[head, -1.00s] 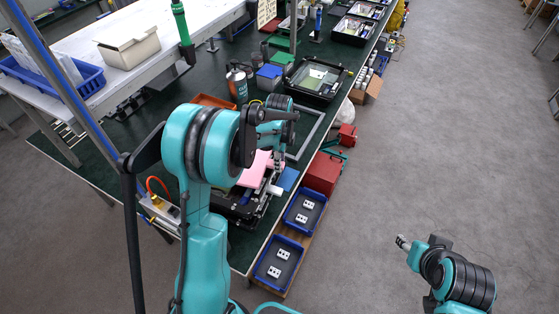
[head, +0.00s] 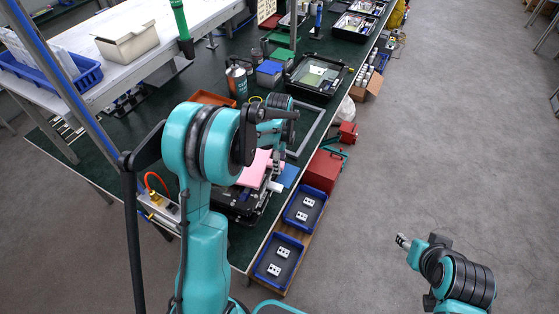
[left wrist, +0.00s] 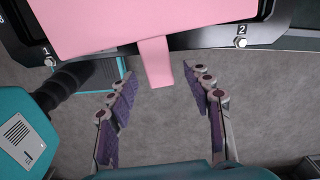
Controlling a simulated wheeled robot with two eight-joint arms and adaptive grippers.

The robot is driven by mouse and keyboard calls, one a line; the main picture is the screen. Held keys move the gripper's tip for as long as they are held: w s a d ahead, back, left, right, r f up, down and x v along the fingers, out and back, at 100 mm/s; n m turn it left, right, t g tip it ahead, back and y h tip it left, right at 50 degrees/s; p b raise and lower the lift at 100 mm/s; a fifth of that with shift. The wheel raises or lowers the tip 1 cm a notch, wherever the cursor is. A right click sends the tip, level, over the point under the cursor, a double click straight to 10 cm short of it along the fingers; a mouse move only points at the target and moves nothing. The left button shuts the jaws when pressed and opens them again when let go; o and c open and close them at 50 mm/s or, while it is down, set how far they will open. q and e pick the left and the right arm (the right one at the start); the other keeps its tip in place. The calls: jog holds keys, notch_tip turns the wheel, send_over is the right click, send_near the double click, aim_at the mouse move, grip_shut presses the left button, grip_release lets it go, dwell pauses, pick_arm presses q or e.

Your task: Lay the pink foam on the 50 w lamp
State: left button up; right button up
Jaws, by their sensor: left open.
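The pink foam (head: 254,170) lies over a black housing or fixture (head: 240,204) on the green bench, partly hidden behind my left arm. In the left wrist view, the foam (left wrist: 150,20) is a flat slab whose narrow tab points toward my left gripper (left wrist: 167,84). The black edge (left wrist: 262,33) under it carries the labels 1 and 2. My left gripper is open, its fingertips on either side of the tab's end. No contact with the tab is visible. No 50 w marking is readable. The end of my right arm (head: 402,241) is over the floor, too small to judge.
Two blue trays (head: 278,261) with white sockets stand at the bench's front edge. A red box (head: 323,171) and an empty grey frame (head: 309,133) are to the right of my left arm. A black case (head: 316,78) stands further back. The floor at right is clear.

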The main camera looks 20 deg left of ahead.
pick_arm(q)
notch_tip(320, 180, up, 12)
jog(key=s+d+f+n+t+b, duration=0.3)
jog(key=s+f+n+b, duration=0.2)
jog(key=s+n, duration=0.3)
jog(key=s+d+f+n+t+b, duration=0.4)
jog(key=s+n+b, duration=0.3)
jog(key=s, duration=0.6)
jog(key=shift+f+n, duration=0.45)
jog(key=shift+n, duration=0.25)
